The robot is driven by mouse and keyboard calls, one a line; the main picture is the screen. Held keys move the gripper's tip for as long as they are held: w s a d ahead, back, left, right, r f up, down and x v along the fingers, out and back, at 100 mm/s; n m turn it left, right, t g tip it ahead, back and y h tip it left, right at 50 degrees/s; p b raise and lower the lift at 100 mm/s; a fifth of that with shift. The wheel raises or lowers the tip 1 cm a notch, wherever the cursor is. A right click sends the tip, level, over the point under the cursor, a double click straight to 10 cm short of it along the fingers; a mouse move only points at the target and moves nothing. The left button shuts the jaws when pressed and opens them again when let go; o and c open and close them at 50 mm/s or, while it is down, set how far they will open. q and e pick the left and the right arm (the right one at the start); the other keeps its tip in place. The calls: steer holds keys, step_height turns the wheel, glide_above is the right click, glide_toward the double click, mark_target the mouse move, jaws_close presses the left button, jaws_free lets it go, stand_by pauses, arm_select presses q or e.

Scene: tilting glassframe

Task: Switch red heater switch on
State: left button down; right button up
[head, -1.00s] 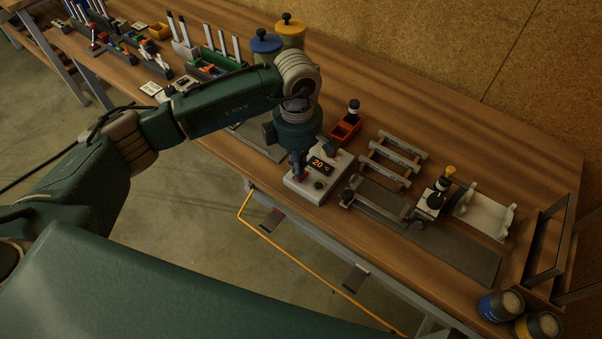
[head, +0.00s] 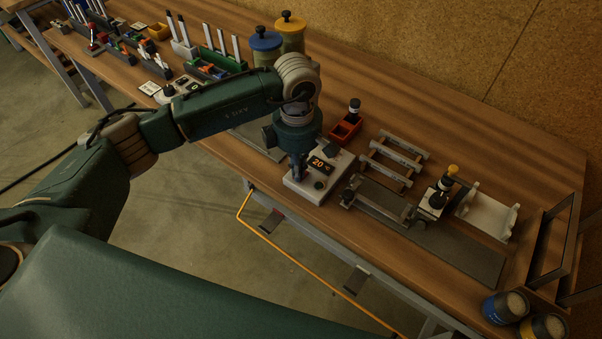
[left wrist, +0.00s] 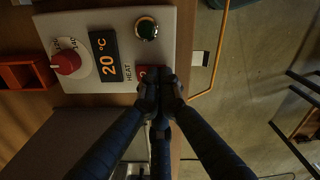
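The heater control box (head: 303,192) is pale, with a dark display reading 20 in orange. My left gripper (head: 299,178) points down over its left part. The red heater switch (left wrist: 148,71) lies beside that word, mostly hidden by my left fingertips (left wrist: 160,92). The fingertips are together, with nothing seen held between them, at or just above the switch. I cannot tell whether they touch it or its position. My right gripper is out of view.
An orange-red bin (head: 344,131) with a dark-topped bottle stands behind the box. A metal rack (head: 392,160) and a dark plate fixture (head: 440,245) stand to the right. Blue and yellow-lidded jars (head: 289,36) stand behind my arm. The bench's front edge is close to the box.

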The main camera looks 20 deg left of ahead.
arm_select(q)
steer(key=shift+f, duration=0.25)
steer(key=shift+s, duration=0.1)
steer(key=shift+r+p, duration=0.3)
steer(key=shift+r, duration=0.5)
steer(key=shift+r+p, duration=1.1)
steer(key=shift+r, duration=1.65)
